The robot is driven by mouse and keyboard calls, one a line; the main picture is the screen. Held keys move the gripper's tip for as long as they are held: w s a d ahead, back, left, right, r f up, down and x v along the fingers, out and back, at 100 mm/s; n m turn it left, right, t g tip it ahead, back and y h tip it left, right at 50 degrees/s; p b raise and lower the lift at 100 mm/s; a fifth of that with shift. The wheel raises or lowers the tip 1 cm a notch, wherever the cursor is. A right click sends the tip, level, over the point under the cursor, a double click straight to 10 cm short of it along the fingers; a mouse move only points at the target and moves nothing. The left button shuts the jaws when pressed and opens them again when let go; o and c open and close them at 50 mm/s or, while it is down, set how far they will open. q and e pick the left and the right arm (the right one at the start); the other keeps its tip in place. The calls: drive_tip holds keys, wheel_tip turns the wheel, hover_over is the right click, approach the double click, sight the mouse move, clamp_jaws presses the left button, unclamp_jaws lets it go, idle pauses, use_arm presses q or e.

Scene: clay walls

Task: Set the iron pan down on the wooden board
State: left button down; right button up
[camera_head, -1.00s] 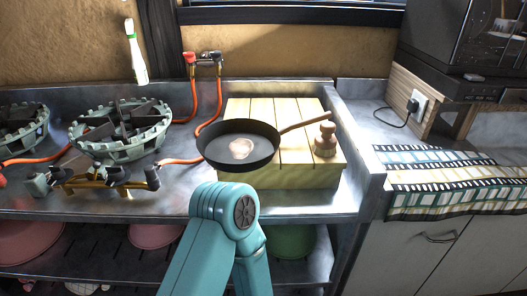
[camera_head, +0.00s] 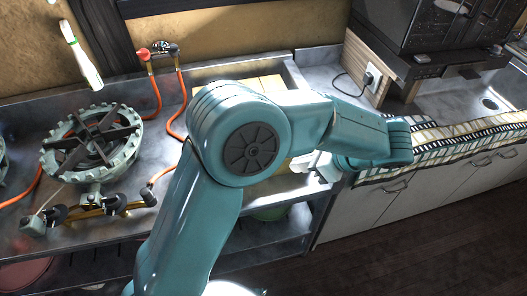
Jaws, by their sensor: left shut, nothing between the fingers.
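The wooden board (camera_head: 207,76) on the metal counter shows only as pale yellow slivers around my left arm. The iron pan is not visible; my bent left arm covers most of the board. My left gripper (camera_head: 313,166) is at the end of the folded wrist, pointing left near the board's right side, small and partly hidden. It looks shut and empty. My right gripper is not in view.
A green gas burner (camera_head: 92,143) with an orange hose stands left of the board. A white bottle (camera_head: 80,55) is at upper left. A patterned cloth (camera_head: 450,145) covers the counter at right, beside a power outlet (camera_head: 373,76).

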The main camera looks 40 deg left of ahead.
use_arm(q)
drive_tip(key=a+r+x, duration=0.1)
drive_tip(key=x, duration=1.1)
drive_tip(key=shift+s+a+r, duration=0.3)
drive_tip(key=shift+s+a, duration=0.15)
drive_tip(key=a, duration=0.5)
drive_tip(key=shift+s, duration=0.35)
drive_tip(key=shift+d, duration=0.15)
drive_tip(key=shift+w, duration=0.1)
